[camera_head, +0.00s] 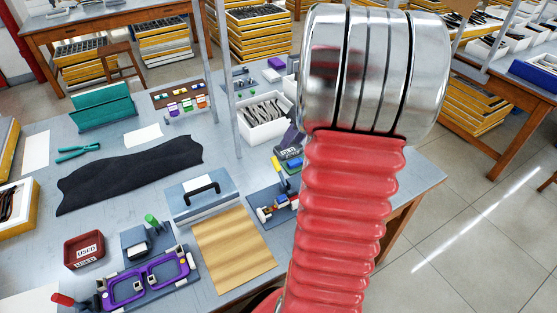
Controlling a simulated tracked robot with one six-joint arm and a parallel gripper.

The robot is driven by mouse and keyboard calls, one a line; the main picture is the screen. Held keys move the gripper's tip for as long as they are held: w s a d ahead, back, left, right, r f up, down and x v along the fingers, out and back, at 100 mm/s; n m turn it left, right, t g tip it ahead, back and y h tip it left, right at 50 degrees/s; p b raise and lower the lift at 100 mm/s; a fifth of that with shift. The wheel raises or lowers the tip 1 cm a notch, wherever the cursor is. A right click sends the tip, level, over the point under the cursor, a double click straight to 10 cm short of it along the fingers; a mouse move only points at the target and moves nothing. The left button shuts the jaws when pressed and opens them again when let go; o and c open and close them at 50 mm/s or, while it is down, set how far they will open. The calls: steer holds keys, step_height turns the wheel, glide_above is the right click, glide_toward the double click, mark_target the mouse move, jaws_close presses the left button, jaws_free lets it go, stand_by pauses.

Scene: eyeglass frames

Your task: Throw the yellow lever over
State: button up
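A small yellow piece (277,163), which looks like the yellow lever, shows on the blue-grey table (330,215) just left of my arm. It slants beside a dark labelled box. A fixture (262,197) with a dark base and red, white and blue parts sits just below it, partly behind my arm. Which of these the yellow piece belongs to is too small to tell. My arm, with its red bellows and chrome joint, fills the right centre and hides part of the table. My gripper is not visible.
A blue box with a black handle (200,187), a wooden board (233,250) and purple eyeglass frames in a fixture (150,280) lie left of my arm. A white bin (264,125) stands behind. A metal post (220,70) rises at the back.

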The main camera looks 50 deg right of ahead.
mark_target(277, 162)
steer(key=shift+f, duration=0.1)
steer(key=x, duration=1.3)
steer(key=shift+w+a+f, duration=0.1)
steer(key=shift+w+f, duration=0.05)
steer(key=shift+f, duration=0.2)
jaws_close()
steer(key=shift+d, duration=0.35)
steer(key=shift+a+r, duration=0.1)
steer(key=shift+a, duration=0.05)
